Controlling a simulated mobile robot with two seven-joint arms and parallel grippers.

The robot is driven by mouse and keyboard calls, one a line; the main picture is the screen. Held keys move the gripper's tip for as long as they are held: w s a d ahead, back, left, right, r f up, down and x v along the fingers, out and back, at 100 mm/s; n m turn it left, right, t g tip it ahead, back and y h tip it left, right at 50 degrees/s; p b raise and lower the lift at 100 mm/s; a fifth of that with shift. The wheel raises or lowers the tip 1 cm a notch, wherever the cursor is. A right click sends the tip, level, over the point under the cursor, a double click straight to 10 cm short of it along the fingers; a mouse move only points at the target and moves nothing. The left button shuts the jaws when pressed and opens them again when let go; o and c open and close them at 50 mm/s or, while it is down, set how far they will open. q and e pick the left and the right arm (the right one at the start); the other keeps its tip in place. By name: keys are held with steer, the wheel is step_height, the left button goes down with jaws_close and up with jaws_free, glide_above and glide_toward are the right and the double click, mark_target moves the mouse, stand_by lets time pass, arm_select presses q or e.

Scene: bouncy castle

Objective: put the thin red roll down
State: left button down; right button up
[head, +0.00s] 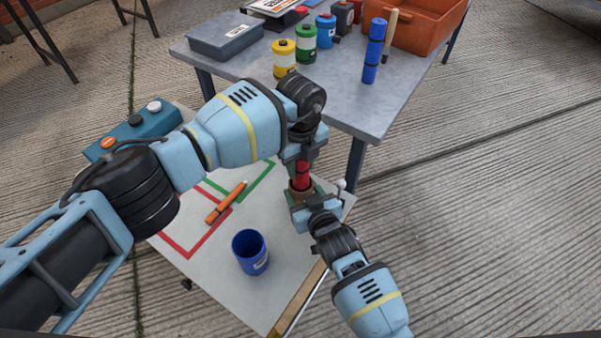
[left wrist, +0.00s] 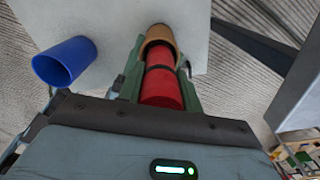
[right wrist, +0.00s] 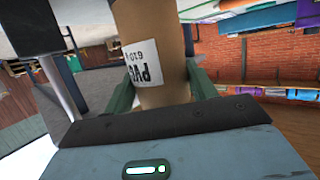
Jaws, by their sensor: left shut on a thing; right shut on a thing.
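The thin red roll (head: 302,176) hangs upright below my left gripper (head: 302,160), which is shut on it. It also shows between the green fingers in the left wrist view (left wrist: 162,88), with a dark band around it. My right gripper (head: 303,201) is shut on a brown cardboard tube (right wrist: 152,45) with a white printed label. The tube's rim (left wrist: 158,34) surrounds the red roll's far end in the left wrist view. How deep the roll sits in the tube is hidden. Both are above the white low table (head: 205,263).
The white table has red and green corner marks, an orange marker (head: 226,203), an open blue cup (head: 250,252) and a teal button box (head: 135,133). Behind, a grey table (head: 345,107) bears several canisters, a blue roll (head: 374,52), a grey box (head: 226,37) and an orange crate (head: 425,27).

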arm_select(q)
steer(key=shift+f, duration=1.95)
steer(key=c, duration=0.9)
jaws_free()
steer(key=shift+f, duration=0.1)
steer(key=shift+c, duration=0.2)
step_height(320, 180, up, 12)
steer(key=shift+r, duration=0.15)
arm_select(e)
steer(key=o, duration=1.4)
